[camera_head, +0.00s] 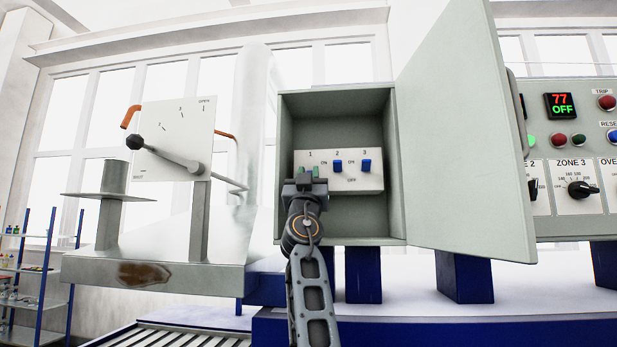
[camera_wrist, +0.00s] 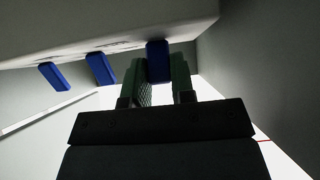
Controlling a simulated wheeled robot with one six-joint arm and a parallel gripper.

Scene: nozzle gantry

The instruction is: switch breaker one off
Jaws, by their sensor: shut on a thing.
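The switch panel (camera_head: 327,180) with breakers 1, 2 and 3 sits inside the open grey breaker box (camera_head: 335,112). My gripper (camera_head: 308,174) is at breaker one, under the label 1, and hides its lever in the head view. In the wrist view, my gripper's green fingers (camera_wrist: 160,66) are shut on the blue lever of breaker one (camera_wrist: 157,58). Which way that lever points I cannot tell. The levers of breaker two (camera_head: 337,166) and breaker three (camera_head: 366,165) are blue, stand up near their ON marks, and are clear of my gripper.
The box door (camera_head: 462,130) stands wide open on the right. A control panel (camera_head: 575,205) with knobs and a red-green display (camera_head: 562,104) is beyond it. A white plate with a lever (camera_head: 172,140) stands at left. A roller conveyor (camera_head: 170,336) runs low at left.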

